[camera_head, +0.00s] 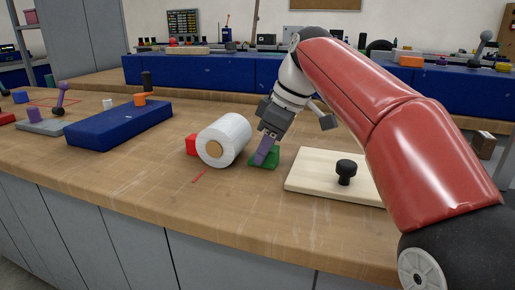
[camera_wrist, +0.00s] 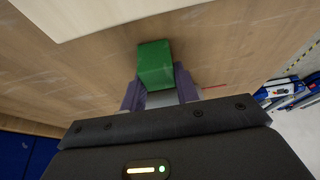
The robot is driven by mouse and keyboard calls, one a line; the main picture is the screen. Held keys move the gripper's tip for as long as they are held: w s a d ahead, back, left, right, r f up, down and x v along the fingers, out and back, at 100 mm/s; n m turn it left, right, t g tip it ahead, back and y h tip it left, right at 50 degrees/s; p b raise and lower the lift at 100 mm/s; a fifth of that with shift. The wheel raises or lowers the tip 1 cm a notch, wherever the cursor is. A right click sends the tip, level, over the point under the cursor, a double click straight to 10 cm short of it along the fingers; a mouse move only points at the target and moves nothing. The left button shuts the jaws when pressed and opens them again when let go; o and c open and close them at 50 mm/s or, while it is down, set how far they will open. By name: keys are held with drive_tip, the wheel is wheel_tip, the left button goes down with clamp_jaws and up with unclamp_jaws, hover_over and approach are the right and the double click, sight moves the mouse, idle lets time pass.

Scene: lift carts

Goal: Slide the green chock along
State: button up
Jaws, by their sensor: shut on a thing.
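The green chock (camera_head: 264,157) lies on the wooden bench top, just right of a white roll (camera_head: 224,140). My gripper (camera_head: 266,152) points down at the chock and is shut on it. In the wrist view the chock (camera_wrist: 154,64) sits between the purple fingertips (camera_wrist: 157,92), with its far end sticking out beyond them. Whether the chock touches the roll is hard to tell. A red chock (camera_head: 192,145) lies against the roll's left side, partly hidden behind it.
A pale wooden board (camera_head: 318,182) with a black knob (camera_head: 346,171) lies close to the right. A blue block (camera_head: 118,127) stands to the left. A red mark (camera_head: 198,176) is on the bench before the roll. The front of the bench is clear.

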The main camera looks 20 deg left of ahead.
drive_tip(key=shift+d, duration=0.4)
drive_tip(key=o, duration=1.1)
